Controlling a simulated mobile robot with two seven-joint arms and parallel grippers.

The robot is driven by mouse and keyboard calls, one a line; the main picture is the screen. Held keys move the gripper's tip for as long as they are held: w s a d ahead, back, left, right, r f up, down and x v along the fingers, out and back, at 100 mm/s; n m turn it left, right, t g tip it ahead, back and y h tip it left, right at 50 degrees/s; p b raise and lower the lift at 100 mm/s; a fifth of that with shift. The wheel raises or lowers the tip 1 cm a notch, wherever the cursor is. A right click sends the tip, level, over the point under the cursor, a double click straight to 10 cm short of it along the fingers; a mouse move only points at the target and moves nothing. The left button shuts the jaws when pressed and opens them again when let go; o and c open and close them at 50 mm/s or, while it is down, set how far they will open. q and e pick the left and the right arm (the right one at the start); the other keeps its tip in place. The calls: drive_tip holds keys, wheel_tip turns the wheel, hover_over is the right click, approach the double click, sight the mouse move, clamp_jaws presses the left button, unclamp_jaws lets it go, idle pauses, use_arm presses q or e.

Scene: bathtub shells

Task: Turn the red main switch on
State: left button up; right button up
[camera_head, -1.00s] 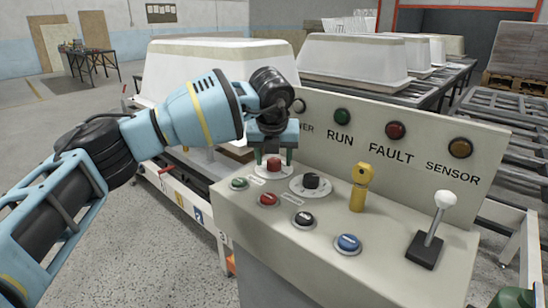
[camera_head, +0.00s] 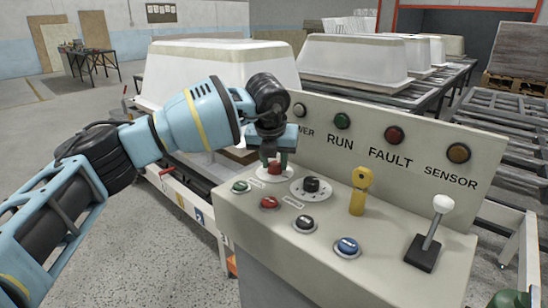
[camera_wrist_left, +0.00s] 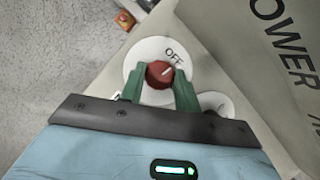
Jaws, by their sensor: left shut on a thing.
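The red main switch (camera_head: 274,168) is a round red knob on a white dial plate at the far left of the control panel's sloped top. It also shows in the left wrist view (camera_wrist_left: 159,75), where its white mark points up and right towards the word OFF. My left gripper (camera_head: 272,159) reaches down over the switch, with its green fingers on either side of the knob, shut on it. In the left wrist view the fingers (camera_wrist_left: 159,88) flank the knob and partly cover the dial plate.
The control panel (camera_head: 390,235) also carries a black selector (camera_head: 311,185), a yellow key-like handle (camera_head: 359,190), several push buttons and a white-knobbed lever (camera_head: 442,205). An upright lamp plate (camera_head: 385,140) stands just behind. White tub shells (camera_head: 205,70) lie beyond.

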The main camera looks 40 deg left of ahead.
use_arm(q)
drive_tip(key=m+h+p, duration=0.1)
drive_tip(key=m+p, duration=0.1)
drive_tip(key=m, duration=0.1)
drive_tip(key=shift+s+a+r+p, duration=0.1)
drive_tip(key=shift+r+p, duration=0.1)
drive_tip(key=shift+p, duration=0.2)
drive_tip(key=shift+m+t+h+p, duration=0.3)
drive_tip(key=shift+m+h+p, duration=0.3)
drive_tip(key=shift+m, duration=0.6)
drive_tip(key=m+h+p, duration=0.1)
drive_tip(key=m, duration=0.1)
drive_tip(key=m+p, duration=0.2)
drive_tip(key=m, duration=0.1)
drive_tip(key=shift+a+h, duration=0.2)
drive_tip(key=shift+h, duration=0.2)
drive_tip(key=shift+f+m+g+h, duration=0.1)
drive_tip(key=shift+m+g+h, duration=0.3)
drive_tip(key=shift+m, duration=0.6)
drive_tip(key=m, duration=0.1)
drive_tip(key=m+g, duration=0.1)
drive_tip(key=m, duration=0.1)
drive_tip(key=shift+w+m+h, duration=0.2)
drive_tip(key=shift+m+h, duration=0.1)
drive_tip(key=shift+h, duration=0.1)
drive_tip(key=shift+a, duration=0.1)
drive_tip(key=shift+m, duration=0.4)
